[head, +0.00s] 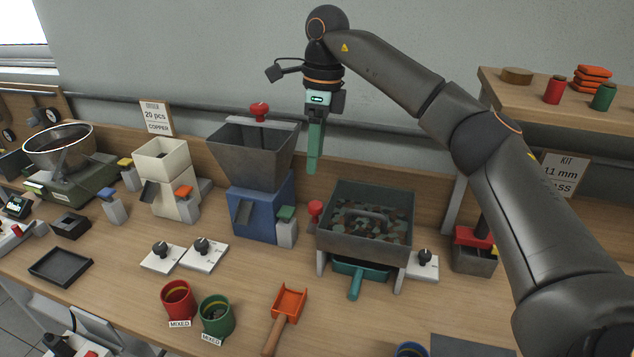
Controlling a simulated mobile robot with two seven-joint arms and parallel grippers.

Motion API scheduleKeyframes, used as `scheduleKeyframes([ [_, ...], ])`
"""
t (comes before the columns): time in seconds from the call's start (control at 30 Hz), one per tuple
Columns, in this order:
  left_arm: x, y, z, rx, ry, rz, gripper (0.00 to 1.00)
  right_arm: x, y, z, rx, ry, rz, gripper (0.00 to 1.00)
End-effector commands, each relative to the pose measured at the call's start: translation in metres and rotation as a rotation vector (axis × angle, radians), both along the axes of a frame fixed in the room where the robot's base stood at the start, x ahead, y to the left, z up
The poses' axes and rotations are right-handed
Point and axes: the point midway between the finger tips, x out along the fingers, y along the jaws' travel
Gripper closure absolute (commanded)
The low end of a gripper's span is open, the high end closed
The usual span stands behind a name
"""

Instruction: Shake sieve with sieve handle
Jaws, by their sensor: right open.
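The sieve (340,246) is a grey open-topped box on short legs at the right of the bench. It holds many small copper, green and grey pieces. A grey arched bar, which looks like the sieve handle (368,215), spans its middle. A red knob (315,208) sits by its left side. A teal tray with a teal grip (355,286) is underneath. My right gripper (312,168) points down with teal fingers, seen edge-on. It is open and empty, above and to the left of the sieve, apart from it. My left gripper is not in view.
A blue-based hopper (262,212) stands close left of the sieve. A black-knobbed switch (424,264) and a red-topped block (474,248) stand to its right. An orange scoop (289,303) and red and green cups (178,300) lie in front. A raised shelf (520,94) is at right.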

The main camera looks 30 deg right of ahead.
Motion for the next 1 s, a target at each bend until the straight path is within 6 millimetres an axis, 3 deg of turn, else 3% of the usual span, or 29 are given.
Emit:
scheduleKeyframes([
  [0.03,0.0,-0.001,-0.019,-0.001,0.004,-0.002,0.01,-0.005,-0.002,-0.015,0.031,-0.022,-0.026,0.31],
  [0.2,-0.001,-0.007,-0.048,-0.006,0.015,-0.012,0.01,-0.021,-0.013,-0.018,0.124,-0.13,-0.149,0.31],
  [0.4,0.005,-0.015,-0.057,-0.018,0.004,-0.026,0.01,-0.038,-0.029,-0.009,0.18,-0.228,-0.263,0.31],
  [0.6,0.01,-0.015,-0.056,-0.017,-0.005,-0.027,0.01,-0.04,-0.032,-0.01,0.192,-0.251,-0.292,0.31],
  [1.0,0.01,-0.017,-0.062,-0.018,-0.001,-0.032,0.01,-0.017,-0.013,-0.081,0.192,-0.246,-0.289,0.31],
])
